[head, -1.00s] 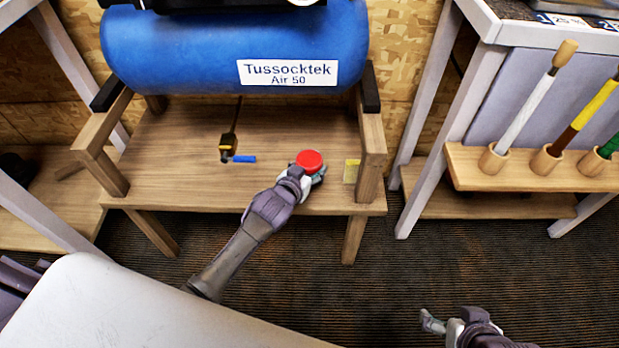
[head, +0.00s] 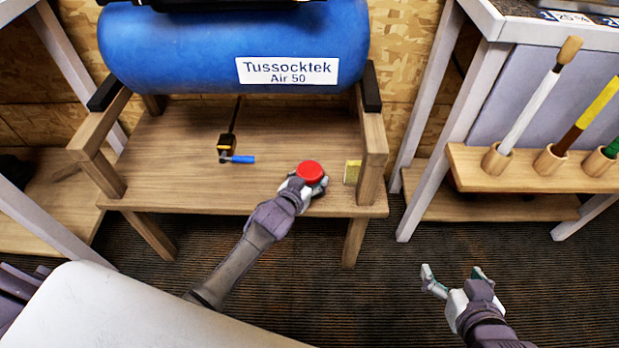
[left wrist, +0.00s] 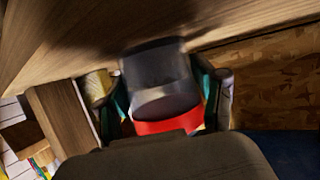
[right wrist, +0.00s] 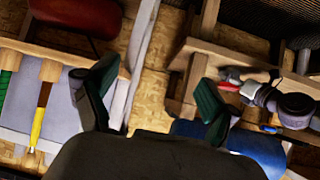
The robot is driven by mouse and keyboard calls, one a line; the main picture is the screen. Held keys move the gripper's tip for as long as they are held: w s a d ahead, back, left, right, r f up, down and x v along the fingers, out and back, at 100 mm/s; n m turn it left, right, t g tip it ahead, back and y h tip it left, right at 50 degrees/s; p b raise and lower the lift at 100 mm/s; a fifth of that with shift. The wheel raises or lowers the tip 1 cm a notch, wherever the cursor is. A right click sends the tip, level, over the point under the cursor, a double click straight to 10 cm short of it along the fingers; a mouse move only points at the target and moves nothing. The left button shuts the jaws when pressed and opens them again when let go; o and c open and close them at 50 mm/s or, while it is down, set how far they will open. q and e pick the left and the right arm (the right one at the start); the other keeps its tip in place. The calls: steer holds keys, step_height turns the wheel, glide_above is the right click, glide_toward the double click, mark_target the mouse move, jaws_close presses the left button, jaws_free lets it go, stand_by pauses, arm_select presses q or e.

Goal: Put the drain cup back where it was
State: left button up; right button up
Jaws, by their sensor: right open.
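The drain cup, a dark grey cup with a red top (head: 309,171), is over the front right part of the wooden shelf under the blue tank. In the left wrist view the cup (left wrist: 160,75) sits between my left fingers, its red rim towards the palm. My left gripper (head: 306,187) is shut around the cup's sides. I cannot tell whether the cup's base touches the shelf. My right gripper (head: 454,277) is open and empty above the dark carpet, right of the shelf; its spread fingers show in the right wrist view (right wrist: 150,95).
The blue tank (head: 180,50) hangs low above the shelf (head: 190,190). A drain valve with a blue lever (head: 240,159) hangs left of the cup. A yellow block (head: 352,172) lies close to the right, beside the shelf's leg post. A club rack (head: 530,170) stands at right.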

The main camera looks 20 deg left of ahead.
arm_select(q)
steer(key=shift+o, duration=0.8)
